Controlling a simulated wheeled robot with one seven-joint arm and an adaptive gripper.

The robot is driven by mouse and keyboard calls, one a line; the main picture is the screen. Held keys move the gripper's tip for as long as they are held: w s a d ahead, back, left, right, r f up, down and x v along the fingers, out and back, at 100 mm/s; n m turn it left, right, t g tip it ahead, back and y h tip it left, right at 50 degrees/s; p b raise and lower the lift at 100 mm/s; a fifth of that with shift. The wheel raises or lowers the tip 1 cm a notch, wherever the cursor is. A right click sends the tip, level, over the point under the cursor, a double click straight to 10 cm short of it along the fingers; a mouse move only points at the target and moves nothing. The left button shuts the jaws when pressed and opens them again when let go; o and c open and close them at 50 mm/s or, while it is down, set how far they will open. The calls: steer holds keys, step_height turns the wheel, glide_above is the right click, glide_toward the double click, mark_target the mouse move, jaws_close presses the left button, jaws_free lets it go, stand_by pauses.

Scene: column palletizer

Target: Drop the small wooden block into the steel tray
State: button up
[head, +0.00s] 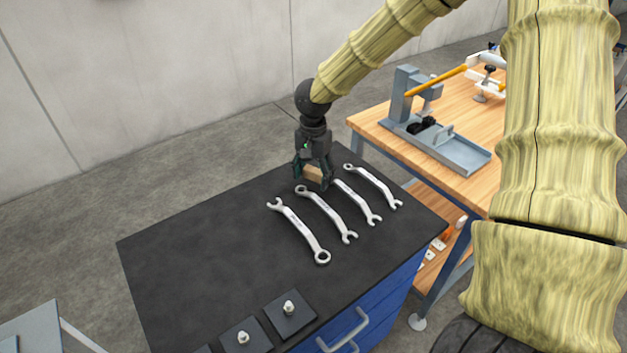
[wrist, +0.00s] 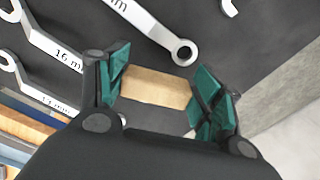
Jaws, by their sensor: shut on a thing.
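The small wooden block (head: 314,173) is held between the fingers of my gripper (head: 312,174), over the far part of the dark cabinet top. In the wrist view the block (wrist: 156,88) spans between the green finger pads of my gripper (wrist: 160,92), which is shut on it. The head view does not clearly show how high the block is above the surface. A grey metal tray-like base (head: 462,153) with a clamp fixture stands on the wooden workbench at the right; I cannot tell if it is the steel tray.
Several wrenches (head: 302,231) lie on the dark cabinet top (head: 200,270), close to my gripper. Black plates with knobs (head: 290,315) sit at its front edge. The wooden workbench (head: 462,108) adjoins at the right. The left part of the cabinet top is clear.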

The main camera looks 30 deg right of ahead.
mark_target(313, 190)
steer(key=shift+f, duration=1.4)
steer(key=shift+f, duration=0.1)
steer(key=o, duration=0.6)
